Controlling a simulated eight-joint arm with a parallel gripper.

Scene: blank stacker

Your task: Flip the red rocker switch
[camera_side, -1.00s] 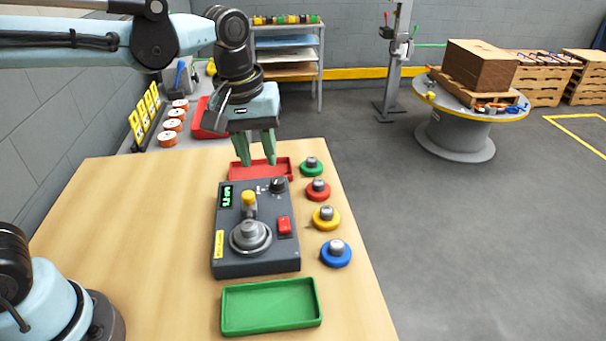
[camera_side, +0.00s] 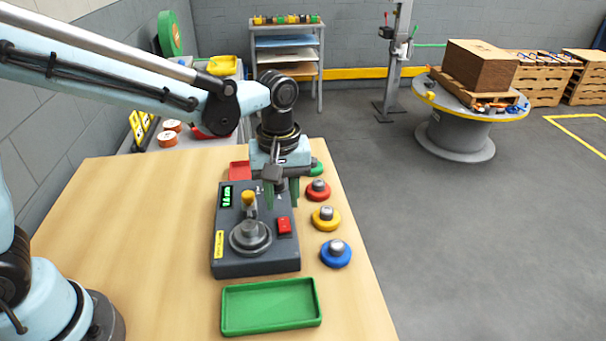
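The red rocker switch (camera_side: 284,226) sits on the right side of the dark grey control box (camera_side: 228,262) on the wooden table. My gripper (camera_side: 281,194) points down over the back right part of the box, behind the switch in the picture. Its two green fingers are apart with nothing seen between them. It hides the black knob area at the back of the box. I cannot tell whether the fingertips touch the box.
Red (camera_side: 318,190), yellow (camera_side: 326,217) and blue (camera_side: 336,253) round pieces line the right. A green tray (camera_side: 270,306) lies in front, and a red tray (camera_side: 239,171) is partly hidden behind. The table's left is clear.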

